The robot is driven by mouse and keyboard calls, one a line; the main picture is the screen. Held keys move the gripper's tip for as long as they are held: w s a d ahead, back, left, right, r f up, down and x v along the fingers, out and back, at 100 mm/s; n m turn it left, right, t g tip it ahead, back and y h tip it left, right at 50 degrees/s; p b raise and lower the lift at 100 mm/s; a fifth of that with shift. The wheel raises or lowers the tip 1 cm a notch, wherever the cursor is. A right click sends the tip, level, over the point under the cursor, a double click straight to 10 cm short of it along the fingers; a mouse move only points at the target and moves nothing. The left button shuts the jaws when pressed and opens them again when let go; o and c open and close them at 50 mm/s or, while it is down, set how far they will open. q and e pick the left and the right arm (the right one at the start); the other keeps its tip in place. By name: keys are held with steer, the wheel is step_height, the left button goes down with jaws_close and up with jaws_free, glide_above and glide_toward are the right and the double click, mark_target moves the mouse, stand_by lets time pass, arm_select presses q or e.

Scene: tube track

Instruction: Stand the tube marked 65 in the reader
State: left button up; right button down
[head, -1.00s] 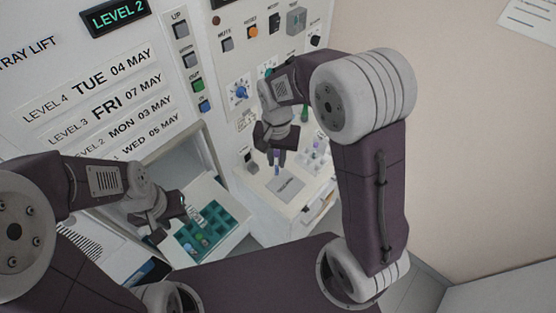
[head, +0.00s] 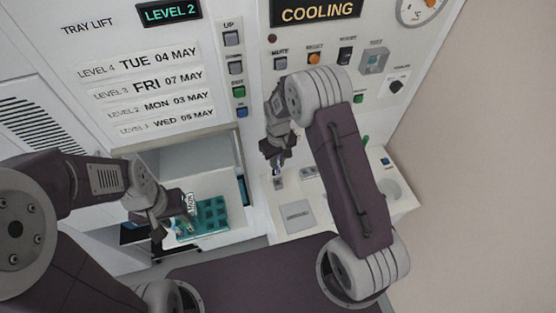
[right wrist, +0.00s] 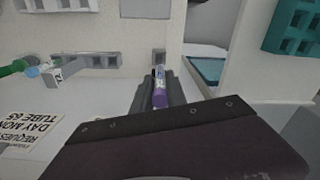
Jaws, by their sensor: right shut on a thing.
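My right gripper (head: 277,160) is shut on a tube with a purple cap (right wrist: 160,99) and a white label; its number is not readable. In the head view the tube (head: 278,170) points down just above a small grey block (head: 278,183) on the bench, apparently the reader. In the right wrist view the block (right wrist: 158,54) lies straight beyond the tube's far end; I cannot tell if they touch. My left gripper (head: 172,228) is at the left side of the teal tray (head: 208,218) with the MON tag; its fingers are too unclear to judge.
A card reading "REQUEST DAY MON TUBE 65" (right wrist: 22,130) lies on the bench; it shows as a grey plate (head: 297,214) in the head view. A grey rack (right wrist: 88,64) with a green-capped tube (right wrist: 15,68) stands left of the block. The button panel rises behind.

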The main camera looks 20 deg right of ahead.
mark_target(278, 172)
steer(key=shift+d+f+b, duration=0.25)
steer(key=shift+f+b, duration=0.1)
steer(key=shift+f, duration=0.15)
steer(key=f+b, duration=0.2)
steer(key=f, duration=0.1)
steer(key=shift+a+f+b, duration=0.15)
steer(key=shift+a+b, duration=0.05)
steer(key=shift+b, duration=0.15)
steer(key=shift+f, duration=0.2)
steer(key=shift+d, duration=0.1)
steer(key=shift+s+f, duration=0.1)
steer(key=shift+f, duration=0.15)
steer(key=shift+f+b, duration=0.35)
steer(key=shift+b, duration=0.1)
steer(key=shift+f, duration=0.4)
